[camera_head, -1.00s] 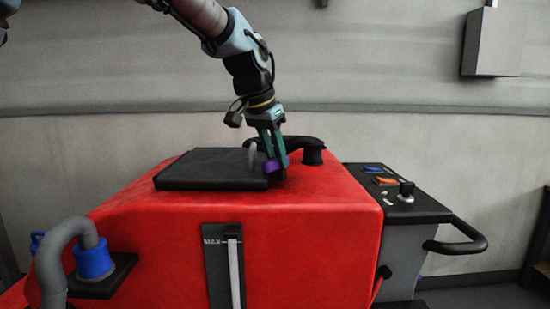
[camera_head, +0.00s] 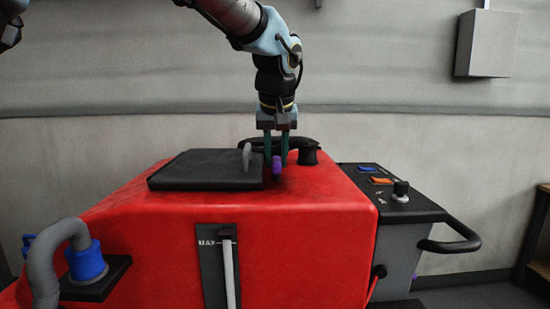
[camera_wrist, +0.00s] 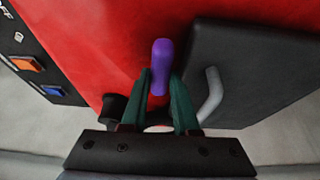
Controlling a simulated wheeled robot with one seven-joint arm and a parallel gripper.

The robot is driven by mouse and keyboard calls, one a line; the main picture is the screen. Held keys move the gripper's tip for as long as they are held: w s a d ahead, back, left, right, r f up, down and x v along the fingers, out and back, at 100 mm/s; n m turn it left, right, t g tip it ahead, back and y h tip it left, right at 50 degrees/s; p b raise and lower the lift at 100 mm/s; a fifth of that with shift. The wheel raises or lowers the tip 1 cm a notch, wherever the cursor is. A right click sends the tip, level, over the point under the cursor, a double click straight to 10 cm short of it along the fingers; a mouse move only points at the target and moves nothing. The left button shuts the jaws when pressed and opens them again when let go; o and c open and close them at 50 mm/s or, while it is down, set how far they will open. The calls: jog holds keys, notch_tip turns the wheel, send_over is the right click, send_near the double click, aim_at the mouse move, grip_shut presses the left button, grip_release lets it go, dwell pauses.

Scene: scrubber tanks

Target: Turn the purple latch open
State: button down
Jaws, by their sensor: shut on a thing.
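The purple latch (camera_head: 277,167) sits on top of the red tank (camera_head: 300,225), at the right edge of the black lid (camera_head: 205,169). In the wrist view the latch (camera_wrist: 161,66) is a rounded purple bar pointing away from my gripper, beside the lid's edge (camera_wrist: 225,60). My gripper (camera_head: 277,155) points down from above. In the wrist view its two green fingers (camera_wrist: 160,95) stand on either side of the latch's near end and are shut on it. The latch's base is hidden.
A grey lid handle (camera_head: 246,158) stands just left of my gripper. A black hose and cap (camera_head: 307,157) are close behind on the right. The control panel (camera_head: 390,195) with orange and blue switches lies further right. A grey hose (camera_head: 55,255) is front left.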

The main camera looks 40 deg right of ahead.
dwell(0.3)
jog(key=c, duration=0.7)
grip_release()
jog(key=shift+o, duration=0.2)
jog(key=b+v, duration=0.1)
jog(key=v, duration=0.9)
jog(key=shift+r+b, duration=0.3)
jog(key=shift+r, duration=0.1)
jog(key=shift+s, duration=0.2)
